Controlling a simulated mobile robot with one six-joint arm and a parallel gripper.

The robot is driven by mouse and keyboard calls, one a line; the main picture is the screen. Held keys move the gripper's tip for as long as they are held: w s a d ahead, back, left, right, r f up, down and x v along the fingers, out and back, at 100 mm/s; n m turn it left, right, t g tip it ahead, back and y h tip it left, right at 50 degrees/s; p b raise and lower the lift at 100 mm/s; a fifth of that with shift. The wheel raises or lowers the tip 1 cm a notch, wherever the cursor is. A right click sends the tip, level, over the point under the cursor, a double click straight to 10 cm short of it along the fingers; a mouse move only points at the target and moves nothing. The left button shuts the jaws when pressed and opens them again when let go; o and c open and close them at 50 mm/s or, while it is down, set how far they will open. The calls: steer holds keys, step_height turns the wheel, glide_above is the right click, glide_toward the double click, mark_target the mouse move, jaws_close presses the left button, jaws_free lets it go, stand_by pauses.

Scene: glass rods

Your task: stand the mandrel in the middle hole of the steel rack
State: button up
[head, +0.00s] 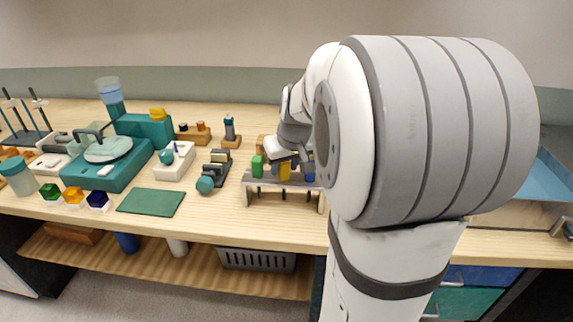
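A low grey-topped stand (262,187) on legs sits near the bench's front edge, left of my arm. It may be the steel rack, but its holes do not show. A green piece (257,167), a yellow piece (285,172) and a blue piece (309,172) stand along it in a row. My gripper (284,158) is just above and behind the yellow piece. Its fingers are too small and covered to tell open from shut, and I cannot tell if it touches anything. I cannot make out the mandrel. My arm covers the stand's right end.
A dark stand with upright rods (22,137) is at the far left. A teal machine (107,165), a green mat (151,202), a grey tool (214,171) and coloured cubes (74,196) occupy the left bench. Bare wood shows around the mat. A blue-lined tray (556,172) is at right.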

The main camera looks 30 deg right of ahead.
steer(key=shift+o, duration=1.1)
steer(key=v, duration=0.8)
steer(key=s+a+f+g+p, duration=0.1)
steer(key=s+a+p, duration=0.2)
steer(key=s+a, duration=0.3)
steer(key=s+a+f+g+p, duration=0.1)
steer(key=s+a+f+p, duration=0.1)
steer(key=s+a, duration=0.5)
steer(key=shift+s+a+f+n+p, duration=0.2)
steer(key=shift+s+f+n+p, duration=0.25)
steer(key=shift+s, duration=0.65)
steer(key=shift+r, duration=0.15)
